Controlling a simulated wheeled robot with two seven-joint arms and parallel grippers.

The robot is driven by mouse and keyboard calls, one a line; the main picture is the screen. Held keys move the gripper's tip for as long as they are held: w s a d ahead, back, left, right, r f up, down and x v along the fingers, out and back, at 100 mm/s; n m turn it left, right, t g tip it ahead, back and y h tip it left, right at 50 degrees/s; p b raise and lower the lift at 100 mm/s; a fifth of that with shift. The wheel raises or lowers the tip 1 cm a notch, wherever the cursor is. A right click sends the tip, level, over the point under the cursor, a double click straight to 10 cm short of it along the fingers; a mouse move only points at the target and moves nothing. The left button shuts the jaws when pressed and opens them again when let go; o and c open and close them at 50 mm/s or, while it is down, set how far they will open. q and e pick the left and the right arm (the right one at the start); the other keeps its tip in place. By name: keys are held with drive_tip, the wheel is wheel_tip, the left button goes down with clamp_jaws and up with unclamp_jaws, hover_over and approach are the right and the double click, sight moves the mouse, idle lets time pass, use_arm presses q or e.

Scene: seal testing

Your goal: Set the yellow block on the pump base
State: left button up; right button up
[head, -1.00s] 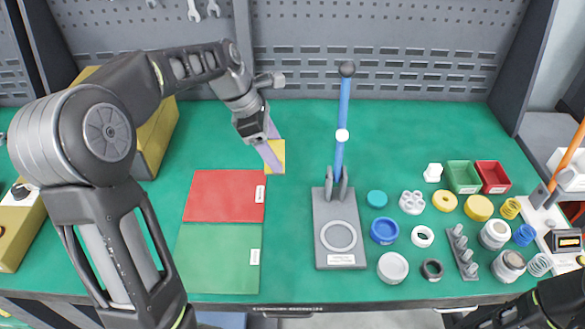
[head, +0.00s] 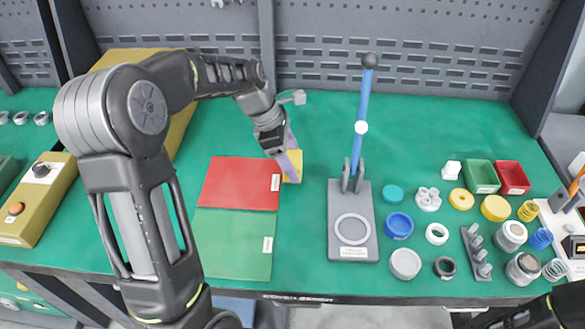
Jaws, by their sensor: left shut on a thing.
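My left gripper (head: 288,164) is shut on the yellow block (head: 295,160), whose sides show around the pale purple fingers. The block is just right of the red mat's upper right corner; I cannot tell whether it touches the table. The pump base (head: 367,200) is a grey plate with a light ring on its front part, to the right of the block and apart from it. A blue lever (head: 357,145) with a dark knob rises from its rear part. Only part of my right arm shows at the lower right; its gripper is out of view.
The red mat (head: 235,185) and green mat (head: 230,245) lie left of the pump. Several caps and rings, a green bin (head: 481,177) and a red bin (head: 513,178) stand to its right. A yellow control box (head: 40,205) is at far left. The back panel closes the rear.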

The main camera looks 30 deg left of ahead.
use_arm(q)
drive_tip(key=shift+f, duration=1.65)
drive_tip(key=shift+f, duration=0.15)
drive_tip(key=o, duration=1.6)
drive_tip(key=v, duration=1.2)
